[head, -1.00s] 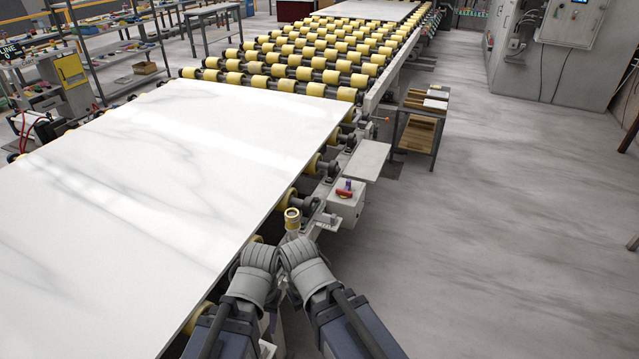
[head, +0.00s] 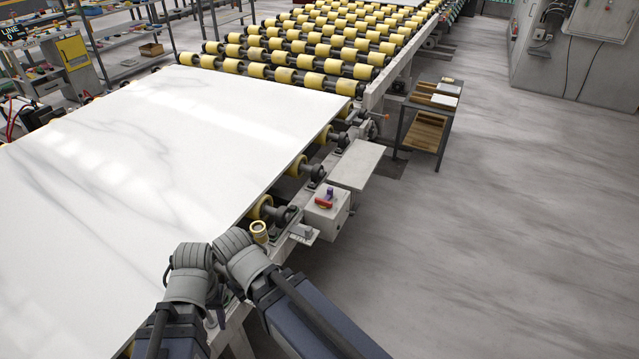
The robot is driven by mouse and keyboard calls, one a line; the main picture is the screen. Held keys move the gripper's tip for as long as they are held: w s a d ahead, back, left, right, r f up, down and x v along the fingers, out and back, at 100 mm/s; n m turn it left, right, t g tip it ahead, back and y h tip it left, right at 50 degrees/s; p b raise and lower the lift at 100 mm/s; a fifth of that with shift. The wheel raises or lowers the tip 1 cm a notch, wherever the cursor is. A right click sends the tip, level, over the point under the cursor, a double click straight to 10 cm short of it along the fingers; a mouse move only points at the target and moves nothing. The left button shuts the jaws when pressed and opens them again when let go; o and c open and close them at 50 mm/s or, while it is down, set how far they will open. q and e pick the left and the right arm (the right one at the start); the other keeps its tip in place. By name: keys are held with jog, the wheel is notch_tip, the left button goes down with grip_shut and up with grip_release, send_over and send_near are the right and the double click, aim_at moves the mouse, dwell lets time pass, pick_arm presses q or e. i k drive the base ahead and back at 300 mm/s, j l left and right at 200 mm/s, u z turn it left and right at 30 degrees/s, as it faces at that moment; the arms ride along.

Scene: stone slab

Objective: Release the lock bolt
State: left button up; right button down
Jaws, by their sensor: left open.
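My two arms come in from the bottom edge, their grey wrists close together beside the slab's near right edge. My left gripper (head: 214,300) is open, mostly hidden below the wrists, and its fingertips are hard to make out. My right gripper's fingers are hidden behind its wrist and arm. I cannot pick out the lock bolt with certainty. A small grey box (head: 326,214) with a red and purple fitting (head: 325,201) on top sits on the conveyor's side rail, ahead and to the right of my wrists. An orange-tipped handle (head: 385,117) sticks out farther along the rail.
A white veined stone slab (head: 150,150) lies on the conveyor at left. Yellow rollers (head: 310,62) run on behind it. A grey plate (head: 357,164) juts from the rail. A small cart (head: 427,124) stands at the right. The floor (head: 480,260) right of the conveyor is clear.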

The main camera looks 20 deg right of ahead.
aim_at(329, 190)
jog(key=i+l, duration=0.1)
jog(key=l, duration=0.35)
jog(key=i+l, duration=0.1)
jog(key=l, duration=0.35)
jog(key=i+l+u, duration=0.1)
jog(key=l, duration=0.35)
